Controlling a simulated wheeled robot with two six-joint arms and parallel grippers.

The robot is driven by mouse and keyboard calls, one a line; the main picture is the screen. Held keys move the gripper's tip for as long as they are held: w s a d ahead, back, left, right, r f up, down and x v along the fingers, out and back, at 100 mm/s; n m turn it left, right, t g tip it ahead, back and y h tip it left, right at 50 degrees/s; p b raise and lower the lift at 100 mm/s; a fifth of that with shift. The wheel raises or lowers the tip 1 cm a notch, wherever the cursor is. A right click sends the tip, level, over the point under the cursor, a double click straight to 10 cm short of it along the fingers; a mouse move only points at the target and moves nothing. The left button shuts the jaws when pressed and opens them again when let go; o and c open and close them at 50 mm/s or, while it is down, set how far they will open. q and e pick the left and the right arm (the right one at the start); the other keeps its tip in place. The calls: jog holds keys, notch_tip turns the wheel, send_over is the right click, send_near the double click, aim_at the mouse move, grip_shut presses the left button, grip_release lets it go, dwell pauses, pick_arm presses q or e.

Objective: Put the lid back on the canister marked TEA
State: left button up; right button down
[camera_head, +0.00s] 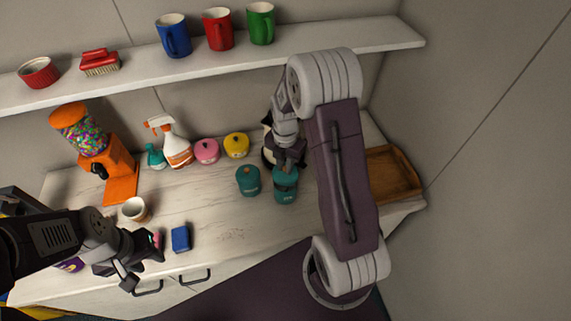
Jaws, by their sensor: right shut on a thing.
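Two teal canisters stand side by side on the worktop: a left one (248,183) with a lid on it and a right one (285,192). Their markings are too small to read, so I cannot tell which says TEA. My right gripper (287,163) points down over the right canister and is shut on its teal lid (286,173), which is at the canister's top. I cannot tell whether the lid is seated or slightly above it; the fingers partly hide it. My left gripper (140,268) is open and empty near the worktop's front edge.
Pink (206,152) and yellow (236,146) canisters and a spray bottle (177,150) stand behind. A dark object behind my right gripper is partly hidden. A wooden tray (393,173) is at right. A blue block (181,239) lies in front. The front middle of the worktop is clear.

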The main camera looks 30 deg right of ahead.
aim_at(285, 175)
notch_tip(285, 175, down, 4)
jog(key=shift+r+b, duration=0.15)
jog(key=shift+b, duration=1.1)
jog(key=shift+f+b, duration=0.35)
jog(key=shift+f, duration=0.25)
jog(key=shift+r, duration=0.1)
jog(key=shift+f+p, duration=0.2)
jog(key=shift+p, duration=0.2)
dwell(0.4)
jog(key=c, duration=1.3)
grip_release()
jog(key=shift+o, duration=0.2)
